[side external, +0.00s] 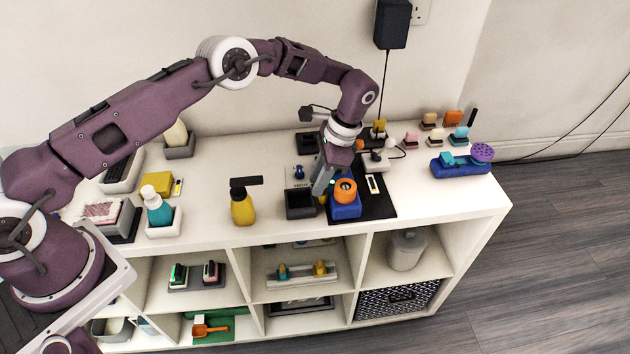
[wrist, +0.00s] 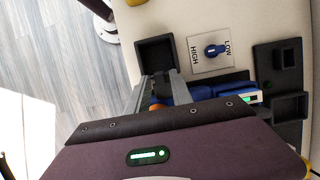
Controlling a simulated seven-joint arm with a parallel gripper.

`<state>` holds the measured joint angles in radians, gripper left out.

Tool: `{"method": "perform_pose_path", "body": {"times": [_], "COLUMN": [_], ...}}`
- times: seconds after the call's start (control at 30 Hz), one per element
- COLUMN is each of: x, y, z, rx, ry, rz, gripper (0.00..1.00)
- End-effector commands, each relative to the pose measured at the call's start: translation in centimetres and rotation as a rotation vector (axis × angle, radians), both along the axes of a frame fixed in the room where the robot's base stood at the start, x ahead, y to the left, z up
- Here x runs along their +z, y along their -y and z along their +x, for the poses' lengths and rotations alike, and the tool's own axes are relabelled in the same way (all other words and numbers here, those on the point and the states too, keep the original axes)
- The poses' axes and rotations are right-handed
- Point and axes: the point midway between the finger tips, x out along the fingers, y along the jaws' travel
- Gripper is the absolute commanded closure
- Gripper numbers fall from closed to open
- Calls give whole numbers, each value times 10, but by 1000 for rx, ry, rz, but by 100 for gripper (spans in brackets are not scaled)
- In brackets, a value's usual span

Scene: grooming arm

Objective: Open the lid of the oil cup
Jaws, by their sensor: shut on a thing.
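The oil cup is likely the blue block (side external: 345,211) with a round orange top (side external: 345,190) on the dark mat right of the black square tray. My gripper (side external: 323,184) points down at the left side of this cup. In the wrist view my gripper (wrist: 158,88) has its two grey fingers around a bit of orange (wrist: 156,107), which I take to be the lid. The blue body (wrist: 205,93) shows beside the right finger. The fingers and palm hide most of the cup there, so the exact grip and how far the lid is raised cannot be told.
An empty black square tray (side external: 300,204) stands close left of the cup. A HIGH/LOW dial plate (wrist: 211,52) lies behind it. A yellow bottle with a black top (side external: 243,206) stands further left. Bare white shelf top (side external: 430,200) lies to the right.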

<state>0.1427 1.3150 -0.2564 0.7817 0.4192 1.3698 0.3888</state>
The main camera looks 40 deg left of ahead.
Motion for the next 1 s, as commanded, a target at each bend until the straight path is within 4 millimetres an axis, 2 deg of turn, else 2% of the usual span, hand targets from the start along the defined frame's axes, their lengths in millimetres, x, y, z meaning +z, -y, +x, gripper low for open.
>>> {"method": "perform_pose_path", "body": {"times": [0.53, 0.57, 0.6, 0.87, 1.0], "x": [3, 3, 3, 3, 15], "y": [1, 1, 1, 2, 5], "z": [1, 1, 1, 1, 7], "rx": [-4, -4, -4, -4, -3], "ry": [-47, -47, -47, -47, -42], "rz": [54, 54, 54, 52, 53], "gripper": [100, 71, 64, 64, 64]}}
